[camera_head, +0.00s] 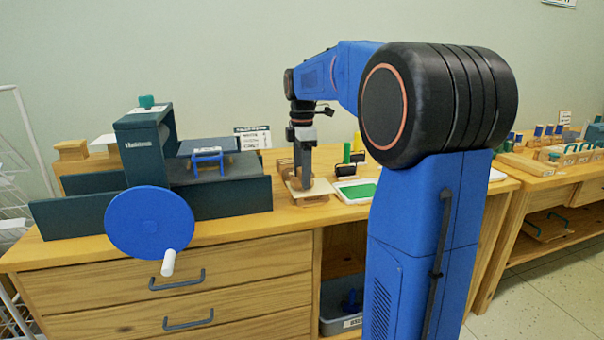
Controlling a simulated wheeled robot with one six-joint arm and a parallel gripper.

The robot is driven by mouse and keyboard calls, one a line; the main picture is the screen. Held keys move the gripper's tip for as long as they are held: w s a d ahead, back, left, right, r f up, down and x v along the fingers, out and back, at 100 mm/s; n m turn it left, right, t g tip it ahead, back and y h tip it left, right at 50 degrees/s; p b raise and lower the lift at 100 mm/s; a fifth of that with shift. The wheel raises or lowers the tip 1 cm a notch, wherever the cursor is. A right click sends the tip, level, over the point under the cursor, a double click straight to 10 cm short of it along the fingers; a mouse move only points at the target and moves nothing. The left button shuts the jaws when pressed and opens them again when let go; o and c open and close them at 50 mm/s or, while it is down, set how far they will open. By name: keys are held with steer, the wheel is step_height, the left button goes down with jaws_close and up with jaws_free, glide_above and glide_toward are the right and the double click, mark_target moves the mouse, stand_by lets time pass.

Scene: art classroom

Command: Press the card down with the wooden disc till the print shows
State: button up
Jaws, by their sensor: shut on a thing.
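My gripper (305,183) points straight down at the worktop, left of my arm's column. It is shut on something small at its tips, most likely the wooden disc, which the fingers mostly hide. Right under the tips is a pale flat square (322,189), which looks like the card on a small wooden block or board. The tips seem to be at or just above it; I cannot tell whether they touch. No print can be made out on the square from here.
A dark press (146,150) with a blue handwheel (150,222) stands on the left of the wooden bench (250,226). A white tray with a green pad (359,191) lies right of the square, with rollers (346,169) behind it. Brown blocks (284,167) stand close behind my gripper.

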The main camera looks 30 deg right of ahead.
steer(key=shift+f, duration=0.55)
stand_by(1.1)
steer(key=shift+r, duration=3.55)
steer(key=shift+d, duration=0.1)
